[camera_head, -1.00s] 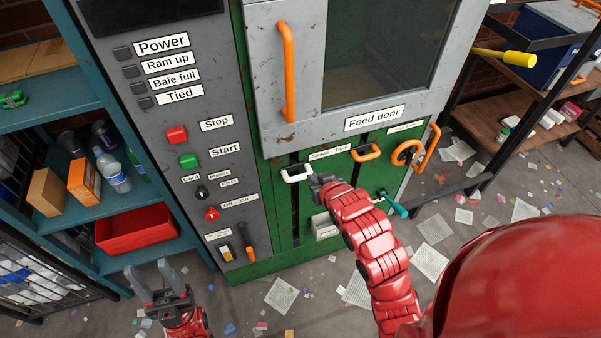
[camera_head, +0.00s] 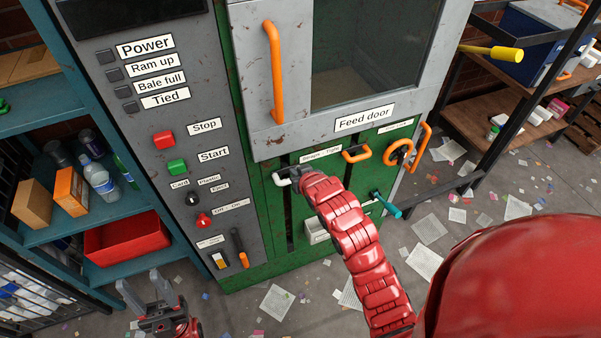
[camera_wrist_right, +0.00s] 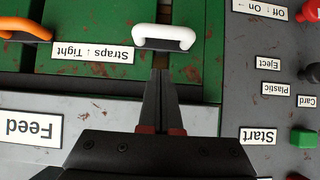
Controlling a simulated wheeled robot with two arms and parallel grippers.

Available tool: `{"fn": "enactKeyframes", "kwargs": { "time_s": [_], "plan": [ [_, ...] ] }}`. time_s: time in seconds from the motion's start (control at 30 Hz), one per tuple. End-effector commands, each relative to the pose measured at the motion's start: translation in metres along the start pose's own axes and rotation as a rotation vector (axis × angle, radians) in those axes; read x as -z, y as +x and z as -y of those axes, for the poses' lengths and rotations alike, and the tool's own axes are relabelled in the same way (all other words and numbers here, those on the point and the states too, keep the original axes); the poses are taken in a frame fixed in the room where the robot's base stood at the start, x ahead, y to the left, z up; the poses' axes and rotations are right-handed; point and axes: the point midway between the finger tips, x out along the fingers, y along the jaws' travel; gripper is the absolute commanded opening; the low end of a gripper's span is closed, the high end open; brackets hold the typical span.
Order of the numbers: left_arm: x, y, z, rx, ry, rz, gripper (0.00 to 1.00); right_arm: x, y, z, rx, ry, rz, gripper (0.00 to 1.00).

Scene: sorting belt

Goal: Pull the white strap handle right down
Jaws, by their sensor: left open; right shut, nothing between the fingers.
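The white strap handle (camera_head: 284,178) is at the top of its vertical slot in the green panel, left of an orange handle, below the feed door. The right wrist view, which is upside down, shows the whole white handle (camera_wrist_right: 164,38). My right gripper (camera_head: 296,173) is shut and empty, with its fingertips close to the handle. In the right wrist view the closed fingertips (camera_wrist_right: 161,72) point at the handle's bar; I cannot tell whether they touch it. My left gripper (camera_head: 142,289) is open and empty at the lower left, away from the machine.
An orange strap handle (camera_head: 357,154) is right of the white one. An orange ring handle (camera_head: 400,153) and a teal lever (camera_head: 386,205) are further right. The control panel (camera_head: 170,215) stands left. The feed door's orange handle (camera_head: 273,72) is above. Paper scraps litter the floor.

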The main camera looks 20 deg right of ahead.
Motion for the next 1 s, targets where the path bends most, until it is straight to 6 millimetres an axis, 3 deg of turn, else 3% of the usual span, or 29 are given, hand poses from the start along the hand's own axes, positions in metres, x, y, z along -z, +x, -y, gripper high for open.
{"fn": "enactKeyframes", "kwargs": {
  "time_s": [0.07,0.2,0.4,1.0],
  "plan": [
    [0.001,0.008,0.000,0.000,0.000,0.000,0.50,0.002,0.010,0.001,0.001,-0.002,0.003,0.00],
    [0.003,0.019,0.001,0.000,0.000,0.000,0.50,-0.014,0.022,0.000,0.000,-0.002,0.007,0.00],
    [0.004,0.025,0.001,0.000,0.000,0.000,0.50,-0.025,0.034,0.000,-0.001,-0.001,0.002,0.00],
    [0.003,0.019,0.001,0.000,0.000,0.000,0.50,-0.035,0.043,0.000,0.000,0.000,-0.002,0.00]
  ]
}}
